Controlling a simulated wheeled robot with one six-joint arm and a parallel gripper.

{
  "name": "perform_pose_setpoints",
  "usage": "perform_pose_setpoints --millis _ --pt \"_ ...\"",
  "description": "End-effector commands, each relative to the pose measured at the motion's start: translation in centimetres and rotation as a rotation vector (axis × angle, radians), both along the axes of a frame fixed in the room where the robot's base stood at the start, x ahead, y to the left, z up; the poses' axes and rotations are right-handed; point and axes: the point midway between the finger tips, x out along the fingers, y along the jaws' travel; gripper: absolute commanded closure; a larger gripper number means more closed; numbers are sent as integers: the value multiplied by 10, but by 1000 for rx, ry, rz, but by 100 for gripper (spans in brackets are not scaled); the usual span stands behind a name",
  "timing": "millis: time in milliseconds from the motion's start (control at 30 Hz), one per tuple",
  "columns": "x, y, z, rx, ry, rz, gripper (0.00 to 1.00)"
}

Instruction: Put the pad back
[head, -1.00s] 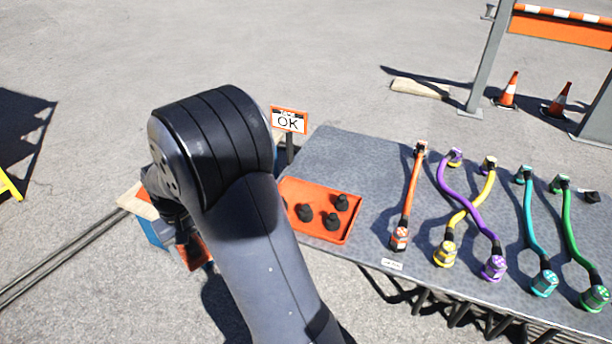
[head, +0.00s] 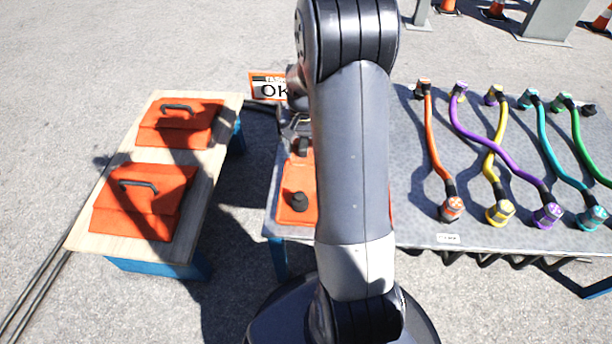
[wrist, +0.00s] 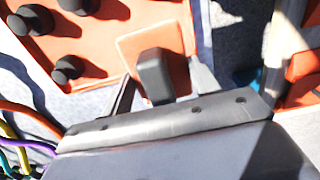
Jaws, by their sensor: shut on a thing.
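The pad is an orange square (wrist: 135,44) with a black block handle (wrist: 153,72). My gripper (wrist: 160,78) is shut on this handle in the wrist view, with a finger on either side. The pad overlaps the edge of the orange tray (wrist: 30,48) in that view; I cannot tell whether it touches the tray or hangs above it. In the head view my gripper (head: 298,128) is over the far left part of the tray (head: 283,212). My arm hides much of the tray and most of the pad there.
The tray holds several black knobs (wrist: 66,70). It lies on a grey table (head: 420,215) with several coloured cables (head: 434,148) to the right. An OK sign (head: 268,88) stands close behind my gripper. A wooden bench (head: 130,245) with two orange handled cases (head: 145,203) stands left.

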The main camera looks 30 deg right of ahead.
Motion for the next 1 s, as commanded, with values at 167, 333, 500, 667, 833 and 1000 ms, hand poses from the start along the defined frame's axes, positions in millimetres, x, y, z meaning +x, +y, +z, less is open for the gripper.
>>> perform_pose_setpoints --millis 167,333,500,667,833,1000 --pt "-2 -4 -38 2 5 -18 63" --pt "-1 -4 -60 0 2 -16 63" --pt "-1 -3 -72 0 2 -15 63" --pt "-2 -3 -96 1 3 -15 63" --pt "-1 -3 -99 0 0 -15 63" --pt "-1 -3 -100 1 1 -15 63"
